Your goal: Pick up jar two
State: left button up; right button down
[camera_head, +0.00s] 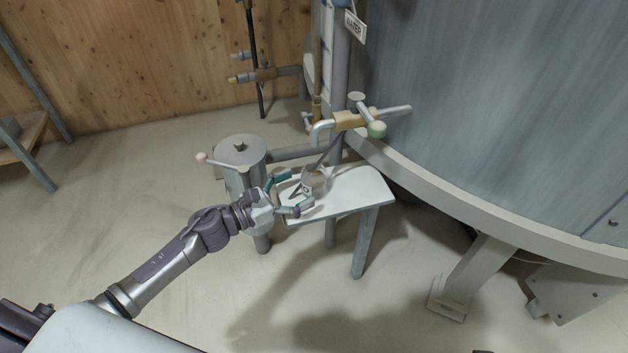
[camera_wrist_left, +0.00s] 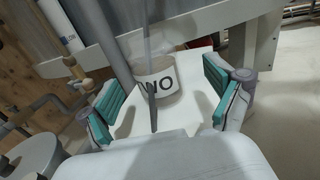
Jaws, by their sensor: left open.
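A jar (camera_head: 314,180) stands on a small white bench (camera_head: 352,190) beside the big tank. In the left wrist view the jar (camera_wrist_left: 157,86) stands upright, with a pale label reading what looks like "WO", its first letter partly covered by a thin dark rod in front. My left gripper (camera_head: 290,192) is open at the bench's left end. Its fingers, with teal pads, show on either side of the jar in the left wrist view (camera_wrist_left: 160,105), with a gap to it. My right gripper is not in view.
A grey canister (camera_head: 240,155) with a pink-knobbed lever stands just left of the bench. The large tank (camera_head: 500,100) fills the right. Open floor lies in front.

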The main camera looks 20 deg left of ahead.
aim_at(303, 183)
pick_arm(q)
jog(key=x, duration=0.4)
jog(key=shift+w+a+f, duration=0.1)
jog(key=shift+w+f, duration=0.05)
jog(key=shift+w, duration=0.35)
jog(key=shift+w+d, duration=0.2)
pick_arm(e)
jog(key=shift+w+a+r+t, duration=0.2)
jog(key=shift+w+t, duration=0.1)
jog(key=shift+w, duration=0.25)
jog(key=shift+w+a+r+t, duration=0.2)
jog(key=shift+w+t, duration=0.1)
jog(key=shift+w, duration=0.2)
pick_arm(q)
jog(key=c, duration=1.4)
jog(key=shift+c, duration=0.5)
